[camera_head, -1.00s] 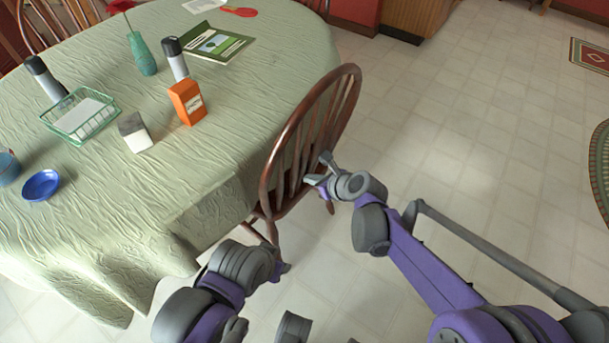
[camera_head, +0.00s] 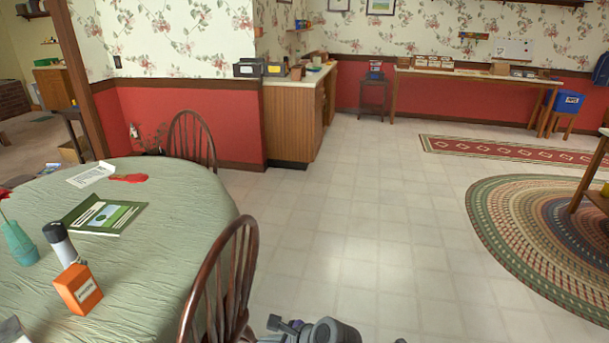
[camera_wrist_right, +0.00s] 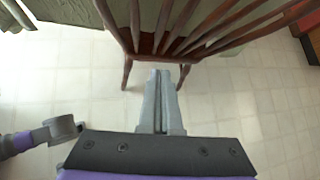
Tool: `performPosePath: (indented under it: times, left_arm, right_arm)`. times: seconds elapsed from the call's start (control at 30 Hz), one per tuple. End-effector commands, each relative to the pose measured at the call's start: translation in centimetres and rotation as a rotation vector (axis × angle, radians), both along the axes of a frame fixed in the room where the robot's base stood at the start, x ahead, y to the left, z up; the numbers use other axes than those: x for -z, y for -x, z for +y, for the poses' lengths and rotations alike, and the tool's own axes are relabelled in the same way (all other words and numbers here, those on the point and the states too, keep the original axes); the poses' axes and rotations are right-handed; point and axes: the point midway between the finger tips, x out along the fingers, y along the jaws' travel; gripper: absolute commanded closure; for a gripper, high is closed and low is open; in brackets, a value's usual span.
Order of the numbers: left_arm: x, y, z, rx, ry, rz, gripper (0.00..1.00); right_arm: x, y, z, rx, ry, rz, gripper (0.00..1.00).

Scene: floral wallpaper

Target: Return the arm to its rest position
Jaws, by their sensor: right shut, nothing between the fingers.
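My right gripper (camera_wrist_right: 160,76) is shut and empty in the right wrist view, its two grey fingers together. It points at the brown wooden chair (camera_wrist_right: 172,42), whose seat and legs lie just beyond the fingertips; I cannot tell how large the gap is. In the head view part of my right gripper (camera_head: 284,325) shows at the bottom edge, close to the right of the same chair (camera_head: 225,278). Part of my left arm shows at the left of the right wrist view, but its fingers cannot be seen.
The round table with a green cloth (camera_head: 150,225) stands at the left. On it are an orange box (camera_head: 78,289), a grey-and-white bottle (camera_head: 60,243), a green book (camera_head: 104,216) and a teal vase (camera_head: 19,243). Tiled floor (camera_head: 345,215) is open to the right, with a braided rug (camera_head: 500,225) beyond.

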Motion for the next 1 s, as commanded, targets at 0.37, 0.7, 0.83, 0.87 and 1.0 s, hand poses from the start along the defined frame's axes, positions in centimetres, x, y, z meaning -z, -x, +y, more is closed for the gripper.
performPosePath:
  times: [0.37,0.7,0.83,0.87,1.0]
  left_arm:
    - [0.0,0.0,0.0,0.0,0.0,0.0,0.5]
    - [0.0,0.0,0.0,0.0,0.0,0.0,0.5]
    - [-1.9,0.1,0.0,0.0,0.0,-0.007,0.5]
    - [-2.9,0.2,0.0,0.0,0.0,-0.01,0.5]
    - [-6.5,0.1,0.0,0.0,0.0,-0.022,0.5]
  right_arm:
    - [-0.3,11.0,-17.1,-0.75,0.766,-0.531,1.0]
    - [1.9,19.7,-26.2,-1.42,1.172,-0.657,1.0]
    - [0.5,21.4,-27.7,-1.571,1.234,-0.667,1.0]
    - [-0.4,21.4,-27.7,-1.566,1.235,-0.67,1.0]
    - [-4.1,21.3,-27.6,-1.557,1.245,-0.679,1.0]
